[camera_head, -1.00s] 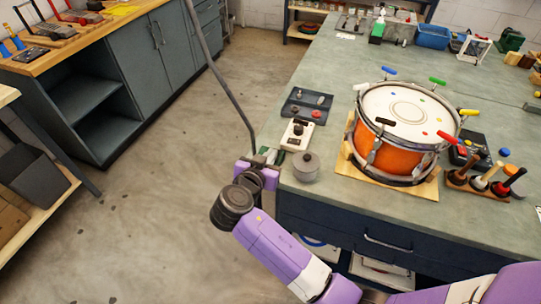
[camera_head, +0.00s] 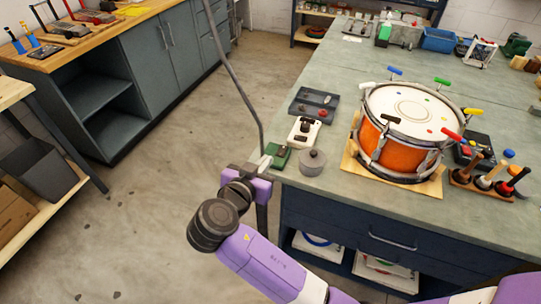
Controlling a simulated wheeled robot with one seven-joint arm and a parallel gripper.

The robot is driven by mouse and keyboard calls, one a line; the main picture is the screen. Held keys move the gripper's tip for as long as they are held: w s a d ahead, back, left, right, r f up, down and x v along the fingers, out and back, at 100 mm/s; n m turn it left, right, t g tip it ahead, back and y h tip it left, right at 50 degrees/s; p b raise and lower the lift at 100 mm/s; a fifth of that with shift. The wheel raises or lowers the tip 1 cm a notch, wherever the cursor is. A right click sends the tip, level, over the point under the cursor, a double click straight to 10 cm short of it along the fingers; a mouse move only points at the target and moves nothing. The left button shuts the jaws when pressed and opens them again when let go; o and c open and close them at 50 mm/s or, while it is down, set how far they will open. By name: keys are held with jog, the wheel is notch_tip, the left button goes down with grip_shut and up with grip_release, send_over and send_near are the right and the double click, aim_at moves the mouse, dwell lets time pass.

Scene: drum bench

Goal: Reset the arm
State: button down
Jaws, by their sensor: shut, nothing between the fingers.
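My arm reaches in from the lower right, with purple and white links and a dark round joint at its bend. My gripper (camera_head: 262,166) is at the arm's far end, beside the left front corner of the drum bench (camera_head: 330,205). It is shut, with nothing seen held in it. Its fingertips are small in this view and close to a green box (camera_head: 278,155) on the bench corner; I cannot tell whether they touch it.
A grey lidded pot (camera_head: 312,162), a white device (camera_head: 304,131) and a dark tray (camera_head: 313,105) stand near the gripper. An orange drum (camera_head: 390,148) sits on a wooden board further right. A thin grey rod (camera_head: 236,75) rises behind the gripper. The floor to the left is clear.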

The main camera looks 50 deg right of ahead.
jog(key=shift+s+a+r, duration=0.1)
jog(key=shift+s+a, duration=0.1)
jog(key=shift+a, duration=0.25)
dwell(0.3)
